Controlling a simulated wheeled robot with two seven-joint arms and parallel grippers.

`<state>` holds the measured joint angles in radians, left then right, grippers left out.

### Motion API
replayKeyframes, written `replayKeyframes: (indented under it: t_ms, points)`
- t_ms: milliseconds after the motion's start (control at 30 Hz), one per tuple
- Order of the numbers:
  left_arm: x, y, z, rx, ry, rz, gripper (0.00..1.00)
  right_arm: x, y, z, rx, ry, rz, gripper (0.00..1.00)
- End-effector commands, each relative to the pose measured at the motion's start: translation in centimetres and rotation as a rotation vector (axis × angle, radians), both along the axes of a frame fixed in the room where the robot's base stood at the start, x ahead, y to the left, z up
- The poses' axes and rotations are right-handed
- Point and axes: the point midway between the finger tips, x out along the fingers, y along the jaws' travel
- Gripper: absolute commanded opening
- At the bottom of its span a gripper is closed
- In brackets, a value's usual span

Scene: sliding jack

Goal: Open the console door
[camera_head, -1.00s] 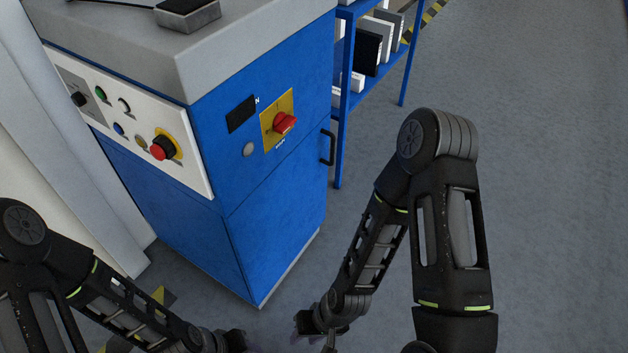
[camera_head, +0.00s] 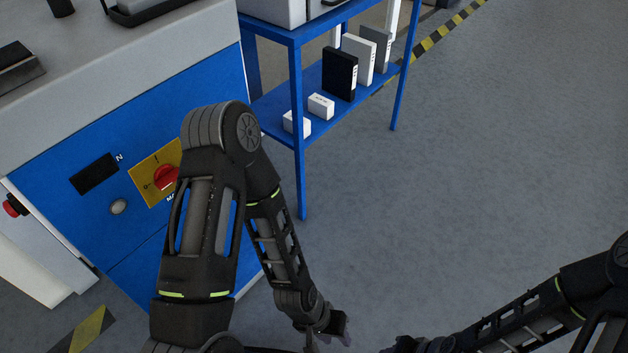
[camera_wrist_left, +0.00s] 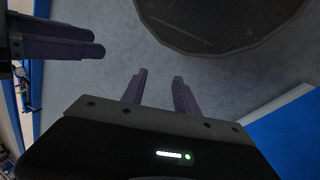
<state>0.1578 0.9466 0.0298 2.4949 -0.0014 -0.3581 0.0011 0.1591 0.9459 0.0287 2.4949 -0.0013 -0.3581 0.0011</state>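The blue console (camera_head: 125,275), with a grey top, stands at the left in the head view. A red rotary switch on a yellow plate (camera_head: 148,172) is on its upper front, partly behind my left arm. My arm covers the right part of the front, and no door handle shows. My left gripper (camera_head: 328,338) is low in front of the console, away from it. In the left wrist view its fingers (camera_wrist_left: 160,90) are apart with nothing between them. My right gripper (camera_head: 402,346) is at the bottom edge; its fingers (camera_wrist_left: 75,40) show close together in the wrist view, their opening unclear.
A blue shelf (camera_head: 297,125) with binders and small white boxes stands right of the console. A red button (camera_head: 14,206) shows at the far left. The grey floor (camera_head: 470,180) on the right is clear.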

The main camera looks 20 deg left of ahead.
Motion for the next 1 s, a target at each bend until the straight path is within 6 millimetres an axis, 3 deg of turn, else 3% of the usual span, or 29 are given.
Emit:
replayKeyframes:
  t_ms: [333, 433, 533, 633, 767, 833, 900, 1000]
  points:
    - [0.0, 0.1, 0.0, 0.001, 0.002, 0.002, 0.36, -0.1, 0.1, 0.0, 0.001, 0.001, 0.003, 0.34]
    - [0.8, 0.3, -0.6, 0.002, -0.002, 0.013, 0.36, -0.1, 0.1, -0.6, 0.001, 0.001, 0.003, 0.34]
    - [3.5, 1.3, -1.9, 0.01, -0.005, 0.045, 0.36, -0.1, 0.1, -2.2, 0.001, 0.0, 0.001, 0.34]
    - [8.4, 3.6, -3.6, 0.034, -0.006, 0.107, 0.36, -0.1, 0.0, -5.0, 0.0, 0.001, 0.001, 0.34]
    - [16.8, 9.8, -4.1, 0.127, -0.01, 0.248, 0.36, -0.1, 0.0, -9.7, 0.0, 0.001, 0.001, 0.34]
    - [21.2, 14.6, -2.8, 0.212, -0.017, 0.362, 0.36, -0.1, 0.0, -12.4, 0.0, 0.001, 0.001, 0.34]
    - [24.8, 20.0, -0.2, 0.305, -0.037, 0.503, 0.36, -0.1, 0.0, -14.8, -0.001, 0.001, 0.001, 0.34]
    - [27.4, 27.0, 4.6, 0.426, -0.069, 0.718, 0.36, -0.1, 0.0, -17.3, -0.001, 0.001, 0.001, 0.34]
